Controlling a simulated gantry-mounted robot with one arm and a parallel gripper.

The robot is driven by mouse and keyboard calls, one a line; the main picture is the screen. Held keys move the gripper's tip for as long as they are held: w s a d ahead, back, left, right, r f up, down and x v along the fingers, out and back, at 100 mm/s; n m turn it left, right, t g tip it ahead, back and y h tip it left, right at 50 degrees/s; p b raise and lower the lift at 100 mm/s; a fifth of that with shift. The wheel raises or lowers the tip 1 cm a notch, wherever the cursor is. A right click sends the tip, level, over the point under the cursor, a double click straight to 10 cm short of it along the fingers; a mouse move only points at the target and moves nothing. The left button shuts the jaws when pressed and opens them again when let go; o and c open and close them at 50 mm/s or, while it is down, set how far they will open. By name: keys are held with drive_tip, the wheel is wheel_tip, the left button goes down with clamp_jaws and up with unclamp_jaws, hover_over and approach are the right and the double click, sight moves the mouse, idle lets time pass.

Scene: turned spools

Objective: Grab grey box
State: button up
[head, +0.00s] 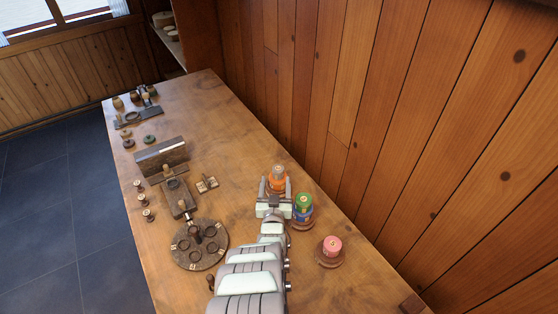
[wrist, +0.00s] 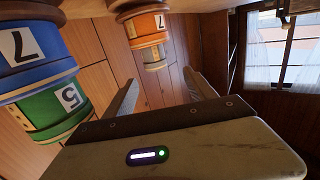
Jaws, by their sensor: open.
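No clearly grey box shows. A greyish spool (wrist: 151,56) tops the orange spool (wrist: 146,27) in the wrist view, which sees the stack upside down. In the head view the top piece (head: 278,170) looks tan-orange above the orange spool (head: 276,184). My gripper (head: 276,182) is open and empty, with its fingers to either side of this stack in the head view. In the wrist view the gripper (wrist: 160,78) has the stack beyond its fingertips, apart from them. The lower part of the stack is hidden by my gripper in the head view.
A green spool (head: 304,200) on a blue spool (head: 302,214) stands close to the right of my gripper. A pink spool (head: 332,244) stands farther right. A round holed board (head: 184,262) and a dark upright block (head: 161,157) are left. The plank wall (head: 400,130) runs along the right.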

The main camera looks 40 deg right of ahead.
sight(277, 173)
drive_tip(key=shift+w+d+f+b, duration=0.3)
drive_tip(key=shift+d+f+b, duration=0.15)
drive_tip(key=shift+f+b, duration=0.05)
drive_tip(key=b+x, duration=0.3)
drive_tip(key=shift+w+d+b, duration=0.2)
drive_tip(key=shift+b, duration=0.1)
drive_tip(key=shift+w+d+r, duration=0.1)
drive_tip(key=shift+w+d, duration=0.25)
drive_tip(key=shift+w, duration=0.1)
drive_tip(key=shift+w+d+f+b, duration=0.25)
drive_tip(key=shift+w+d, duration=0.2)
drive_tip(key=shift+d, duration=0.3)
drive_tip(key=shift+w+d+f, duration=0.15)
drive_tip(key=shift+w+d, duration=0.2)
drive_tip(key=shift+w, duration=0.05)
drive_tip(key=shift+b+x, duration=0.7)
drive_tip(key=shift+x, duration=0.35)
drive_tip(key=shift+c, duration=0.2)
clamp_jaws()
